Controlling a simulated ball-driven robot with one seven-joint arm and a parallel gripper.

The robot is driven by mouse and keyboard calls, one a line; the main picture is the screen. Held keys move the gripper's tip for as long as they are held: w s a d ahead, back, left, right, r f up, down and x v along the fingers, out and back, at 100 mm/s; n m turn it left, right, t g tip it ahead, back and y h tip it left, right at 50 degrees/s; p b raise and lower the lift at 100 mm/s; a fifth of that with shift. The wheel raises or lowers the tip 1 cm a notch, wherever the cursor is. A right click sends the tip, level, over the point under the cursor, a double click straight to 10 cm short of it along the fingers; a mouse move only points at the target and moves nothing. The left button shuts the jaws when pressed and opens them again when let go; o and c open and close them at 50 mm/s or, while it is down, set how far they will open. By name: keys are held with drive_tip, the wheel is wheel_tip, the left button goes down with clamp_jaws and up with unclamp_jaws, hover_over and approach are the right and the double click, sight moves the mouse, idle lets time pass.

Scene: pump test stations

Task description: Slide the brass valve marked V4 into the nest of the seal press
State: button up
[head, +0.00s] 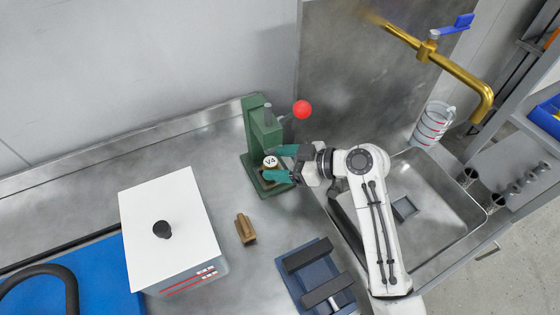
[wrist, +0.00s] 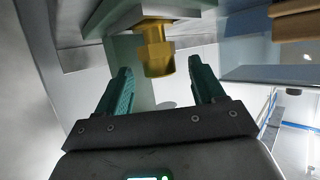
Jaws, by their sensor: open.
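The seal press (head: 255,138) is green with a red ball knob (head: 302,109) and stands on the steel bench. The valve marked V4 (head: 270,161) shows its round white label at the front of the press, over the press base. In the wrist view its brass hexagonal body (wrist: 157,52) meets a grey-green plate of the press. My gripper (head: 274,164) reaches in from the right, its teal fingers open on either side of the valve. In the wrist view, gaps show between the valve and both fingers (wrist: 162,80). The nest itself is mostly hidden by the valve and fingers.
A brown slotted block (head: 245,229) lies in front of the press. A white-topped box (head: 165,225) stands left, a dark blue fixture (head: 318,272) at the front. A sink (head: 440,200) and brass tap (head: 455,68) are right. Bench left of the press is clear.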

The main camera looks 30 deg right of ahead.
drive_tip(key=b+v, duration=0.1)
drive_tip(key=v, duration=1)
drive_tip(key=shift+r, duration=0.1)
